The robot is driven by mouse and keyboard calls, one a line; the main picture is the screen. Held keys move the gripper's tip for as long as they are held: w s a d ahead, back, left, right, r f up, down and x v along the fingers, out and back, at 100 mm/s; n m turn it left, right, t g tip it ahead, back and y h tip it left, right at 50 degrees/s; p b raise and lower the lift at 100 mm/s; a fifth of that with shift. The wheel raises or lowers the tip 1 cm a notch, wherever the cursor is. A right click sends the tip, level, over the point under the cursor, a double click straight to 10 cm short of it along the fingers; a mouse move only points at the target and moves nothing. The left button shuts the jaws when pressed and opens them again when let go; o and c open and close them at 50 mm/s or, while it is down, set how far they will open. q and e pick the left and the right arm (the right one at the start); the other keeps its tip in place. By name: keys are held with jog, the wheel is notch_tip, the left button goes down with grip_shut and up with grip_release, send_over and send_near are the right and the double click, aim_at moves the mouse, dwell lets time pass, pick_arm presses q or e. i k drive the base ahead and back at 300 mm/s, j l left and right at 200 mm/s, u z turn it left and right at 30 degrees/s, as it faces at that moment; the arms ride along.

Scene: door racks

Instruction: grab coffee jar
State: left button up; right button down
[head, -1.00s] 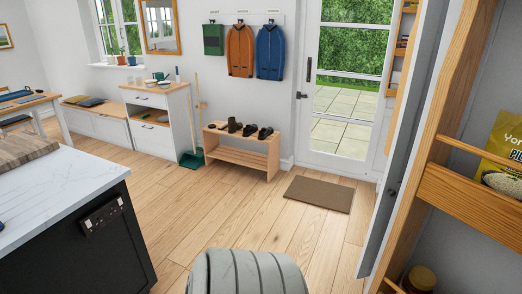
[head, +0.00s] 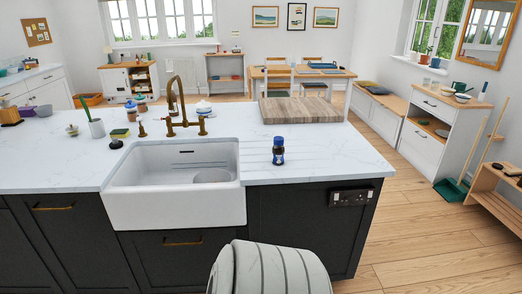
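A small dark jar with a blue lid (head: 278,151) stands upright on the white marble countertop (head: 330,160), just right of the sink. It looks like a coffee jar, but its label is too small to read. Neither of my grippers is in the head view, and nothing is seen touching the jar.
A white sink (head: 175,208) with a brass tap (head: 182,122) is left of the jar. A wooden board (head: 302,110) lies behind it. A dark cabinet front (head: 300,222) is below the countertop. Wooden floor (head: 425,215) is open to the right.

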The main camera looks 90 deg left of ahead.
aim_at(278, 158)
jog(key=u, duration=2.65)
jog(key=i+l+u, duration=0.15)
jog(key=l, duration=0.2)
jog(key=i+l+u, duration=0.1)
jog(key=l, duration=0.2)
jog(key=i+l+u, duration=0.15)
jog(key=l, duration=0.2)
jog(key=i+l+u, duration=0.1)
jog(key=l, duration=0.3)
